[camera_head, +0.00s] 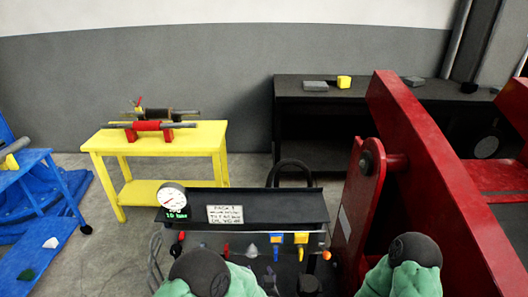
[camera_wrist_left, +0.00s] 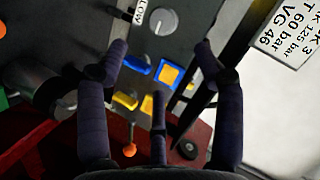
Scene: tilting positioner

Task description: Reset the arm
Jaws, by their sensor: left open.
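The large red arm (camera_head: 425,170) of the positioner stands at the right of the head view, sloping down toward the front. A dark control panel (camera_head: 265,205) stands in front of me, with a row of coloured controls below its top shelf. My left gripper (camera_wrist_left: 160,72) is open and empty, its dark fingers spread over the panel. A blue-and-yellow square control (camera_wrist_left: 170,74) and a grey knob (camera_wrist_left: 163,22) show beyond the fingers. An orange ball-ended lever (camera_wrist_left: 129,150) is low in the wrist view. My right gripper is not in view.
A round gauge (camera_head: 172,198) and a written sign (camera_head: 225,214) sit on the panel. A yellow table (camera_head: 160,138) with a red-and-grey part stands back left, a blue stand (camera_head: 30,160) far left. A dark bench (camera_head: 300,100) is at the back wall.

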